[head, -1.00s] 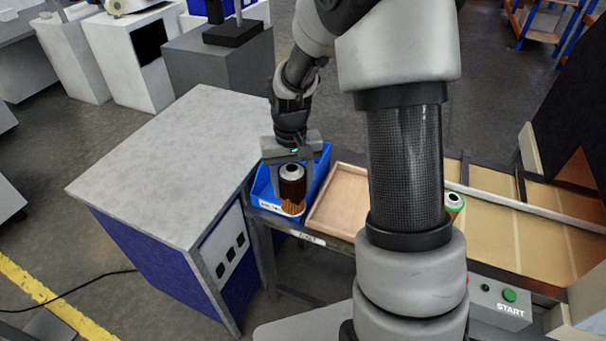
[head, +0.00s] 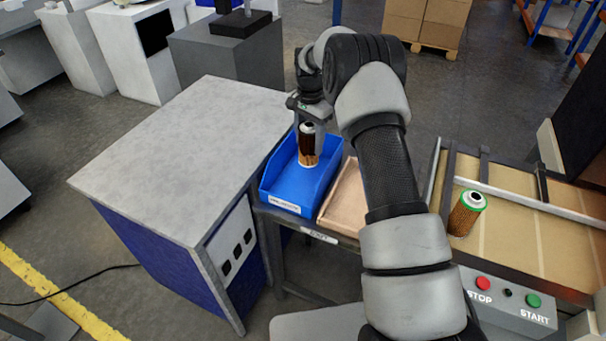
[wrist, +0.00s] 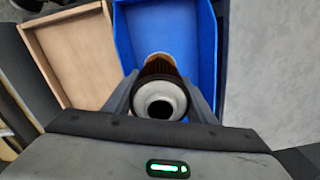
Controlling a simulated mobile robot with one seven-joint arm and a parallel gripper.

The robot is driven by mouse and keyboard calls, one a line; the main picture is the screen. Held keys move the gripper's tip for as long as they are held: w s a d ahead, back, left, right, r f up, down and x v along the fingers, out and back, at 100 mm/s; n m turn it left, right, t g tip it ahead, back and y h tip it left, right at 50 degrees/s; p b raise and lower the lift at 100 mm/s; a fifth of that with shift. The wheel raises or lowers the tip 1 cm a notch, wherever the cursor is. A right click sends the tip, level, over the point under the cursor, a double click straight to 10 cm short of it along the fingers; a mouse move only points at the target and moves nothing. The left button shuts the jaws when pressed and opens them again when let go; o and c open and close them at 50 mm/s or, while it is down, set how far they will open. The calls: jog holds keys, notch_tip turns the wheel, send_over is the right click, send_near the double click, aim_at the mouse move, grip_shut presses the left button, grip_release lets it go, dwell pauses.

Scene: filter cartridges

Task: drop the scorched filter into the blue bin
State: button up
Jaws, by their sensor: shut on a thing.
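The scorched filter (head: 308,146) is a cylinder with dark brown, blackened pleats above and lighter orange pleats below, with a pale end cap. My gripper (head: 309,128) is shut on its upper part and holds it upright over the blue bin (head: 285,190). In the wrist view the filter (wrist: 160,98) sits between the two fingers, cap toward the camera, with the blue bin (wrist: 195,40) beyond it. Its lower end appears within the bin's outline; I cannot tell whether it touches the floor. The bin otherwise looks empty.
A shallow wooden tray (head: 345,196) stands right of the bin. A green-capped filter (head: 467,213) stands on the conveyor (head: 520,215) at right. A grey-topped cabinet (head: 185,150) is close on the left. A STOP/START box (head: 508,298) is at the front right.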

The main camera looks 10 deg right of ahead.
notch_tip(320, 180, down, 4)
jog(key=shift+f+b, duration=0.1)
jog(key=shift+b, duration=0.7)
jog(key=o, duration=1.2)
notch_tip(320, 180, up, 18)
jog(key=shift+f, duration=0.25)
